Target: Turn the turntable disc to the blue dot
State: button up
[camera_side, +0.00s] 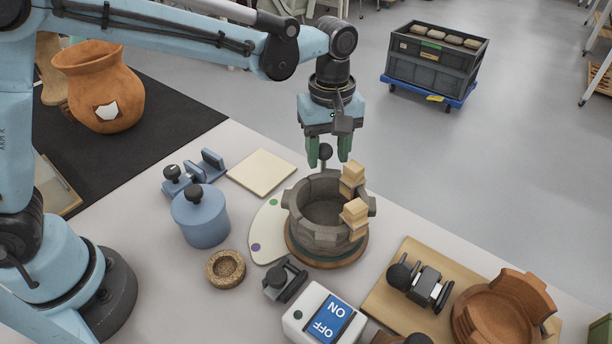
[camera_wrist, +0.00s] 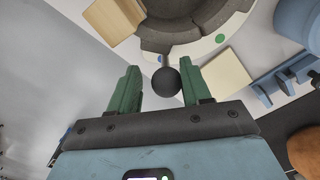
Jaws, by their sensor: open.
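The turntable disc (camera_side: 318,262) is a round brown-and-green plate under a grey, partly assembled vessel (camera_side: 318,228). A black ball knob (camera_side: 325,152) on a thin rod rises at the vessel's far side. My gripper (camera_side: 329,158) points down at the knob, with green fingers apart. In the wrist view the knob (camera_wrist: 166,82) shows between the open fingers; I cannot tell whether either touches it. The green dot (camera_wrist: 219,38) shows there too.
Wooden blocks (camera_side: 354,195) sit on the vessel's right rim. A blue lidded jar (camera_side: 201,217), a cork ring (camera_side: 225,268) and a cream tile (camera_side: 261,172) stand to the left. An ON/OFF switch box (camera_side: 323,316) and a wooden board (camera_side: 391,304) are in front.

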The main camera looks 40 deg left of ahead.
jog(key=shift+r, duration=2.7)
jog(key=shift+r, duration=0.1)
jog(key=shift+s+a+r, duration=0.1)
jog(key=shift+a+r, duration=0.05)
jog(key=shift+a, duration=0.15)
jog(key=s+a+f+m+t, duration=0.1)
jog(key=s+a+m+t, duration=0.6)
jog(key=a, duration=0.8)
jog(key=s+m, duration=0.3)
jog(key=s, duration=0.2)
jog(key=shift+s+a+f+m, duration=0.15)
jog(key=shift+s+a+m, duration=0.05)
jog(key=shift+a+m, duration=0.2)
jog(key=shift+o, duration=0.4)
jog(key=shift+d, duration=0.1)
